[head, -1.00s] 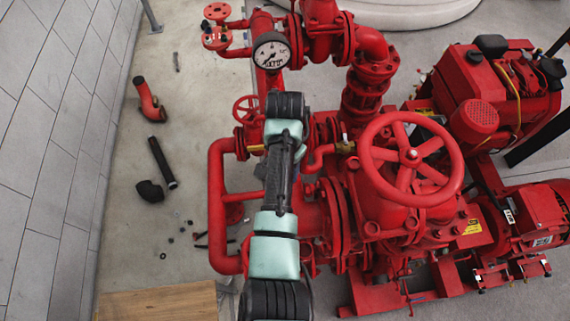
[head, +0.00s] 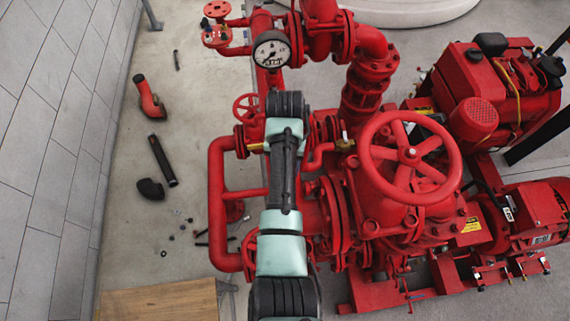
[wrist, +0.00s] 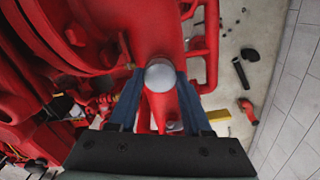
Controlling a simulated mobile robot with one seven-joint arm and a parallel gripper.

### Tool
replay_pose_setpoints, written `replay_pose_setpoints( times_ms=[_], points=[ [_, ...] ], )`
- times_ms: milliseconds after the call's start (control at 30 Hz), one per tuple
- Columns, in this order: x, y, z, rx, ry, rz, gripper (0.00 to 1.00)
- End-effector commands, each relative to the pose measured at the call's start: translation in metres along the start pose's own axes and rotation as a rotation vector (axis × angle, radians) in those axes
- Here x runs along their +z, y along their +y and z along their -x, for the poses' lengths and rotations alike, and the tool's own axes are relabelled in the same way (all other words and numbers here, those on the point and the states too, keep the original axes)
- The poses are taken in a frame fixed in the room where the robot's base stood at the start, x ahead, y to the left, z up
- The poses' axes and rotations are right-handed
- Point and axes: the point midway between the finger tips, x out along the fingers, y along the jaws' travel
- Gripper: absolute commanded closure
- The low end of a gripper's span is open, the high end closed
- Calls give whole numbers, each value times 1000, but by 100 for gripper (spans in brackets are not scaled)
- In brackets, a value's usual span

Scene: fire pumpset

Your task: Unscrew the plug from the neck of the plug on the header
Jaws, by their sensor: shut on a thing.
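The plug (wrist: 160,76) shows in the wrist view as a round, pale grey cap seen end-on. It sits at the red header pipe (wrist: 158,28). My gripper (wrist: 160,80) has its two blue fingers on either side of the plug and is shut on it. The neck is hidden behind the plug, so I cannot tell how far the plug is screwed in. In the head view my own arm covers the gripper and the plug.
A large red handwheel (head: 410,156) stands right of my arm, and a pressure gauge (head: 271,50) beyond it. Loose pipe pieces, including a black tube (head: 162,160), lie on the floor at left. A wooden board (head: 160,300) is at the lower left.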

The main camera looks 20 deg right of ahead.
Motion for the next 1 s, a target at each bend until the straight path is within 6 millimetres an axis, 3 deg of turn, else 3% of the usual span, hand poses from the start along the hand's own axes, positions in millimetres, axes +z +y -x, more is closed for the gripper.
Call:
replay_pose_setpoints(
  times_ms=[233, 533, 567, 633, 667, 1000],
  points=[
    [0, 1, 0, 1, -1, 289, 100],
    [0, 0, 0, 0, -1, 338, 100],
    [0, 0, 0, 0, -1, 338, 48],
    [0, 0, 0, 0, -1, 337, 35],
    [0, 0, 0, 0, -1, 337, 30],
    [0, 0, 0, 0, 0, 303, 30]
  ],
)
